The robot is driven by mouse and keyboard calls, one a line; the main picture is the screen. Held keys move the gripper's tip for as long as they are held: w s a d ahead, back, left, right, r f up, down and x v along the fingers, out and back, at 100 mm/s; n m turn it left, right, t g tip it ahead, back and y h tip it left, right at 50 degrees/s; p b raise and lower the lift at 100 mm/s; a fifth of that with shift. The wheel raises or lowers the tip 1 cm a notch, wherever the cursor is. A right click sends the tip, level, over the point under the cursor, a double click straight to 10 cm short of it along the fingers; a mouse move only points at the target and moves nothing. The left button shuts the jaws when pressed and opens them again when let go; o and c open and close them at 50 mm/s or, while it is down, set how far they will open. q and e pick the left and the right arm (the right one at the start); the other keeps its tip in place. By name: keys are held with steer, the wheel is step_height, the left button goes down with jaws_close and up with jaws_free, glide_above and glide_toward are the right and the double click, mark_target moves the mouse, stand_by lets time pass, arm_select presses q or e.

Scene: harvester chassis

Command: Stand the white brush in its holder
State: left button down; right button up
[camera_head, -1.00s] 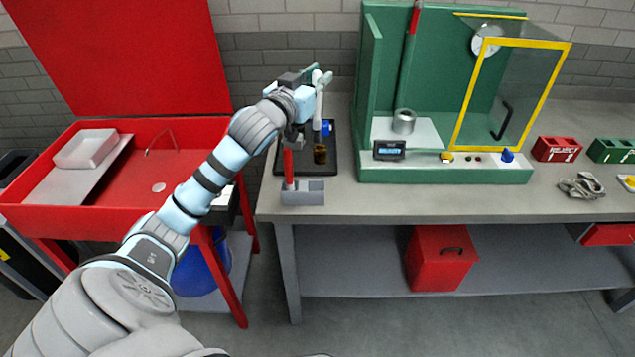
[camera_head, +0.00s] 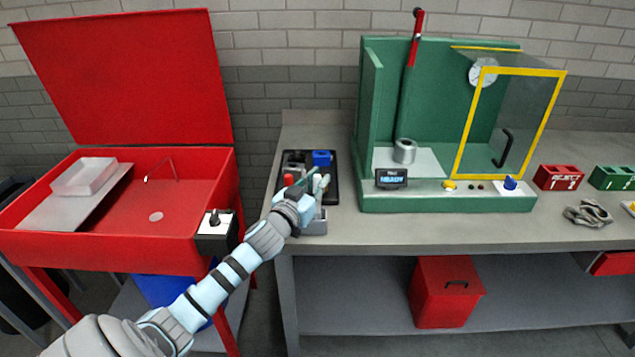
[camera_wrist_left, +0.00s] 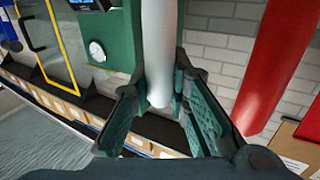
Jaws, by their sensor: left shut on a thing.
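My left gripper (camera_head: 312,184) is low over the left end of the grey workbench. It is shut on the white brush, whose smooth white handle (camera_wrist_left: 160,50) stands between the fingers in the wrist view. The brush's lower end is hidden. The grey holder (camera_head: 317,228) is on the bench's front left edge, just below the gripper and partly covered by it. I cannot tell whether the brush touches the holder. A red handle (camera_head: 288,181) shows left of the gripper, and a red cylinder (camera_wrist_left: 268,65) is close on the right in the wrist view. My right gripper is not in view.
A black tray (camera_head: 332,160) with a blue item (camera_head: 321,158) lies behind the gripper. The green cabinet (camera_head: 440,204) with a yellow-framed door stands to the right. A red sink (camera_head: 190,175) stands left. Bench space between tray and cabinet is narrow.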

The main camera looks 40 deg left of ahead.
arm_select(q)
steer(key=c, duration=1.6)
jaws_free()
steer(key=shift+f, duration=0.1)
steer(key=shift+o, duration=0.3)
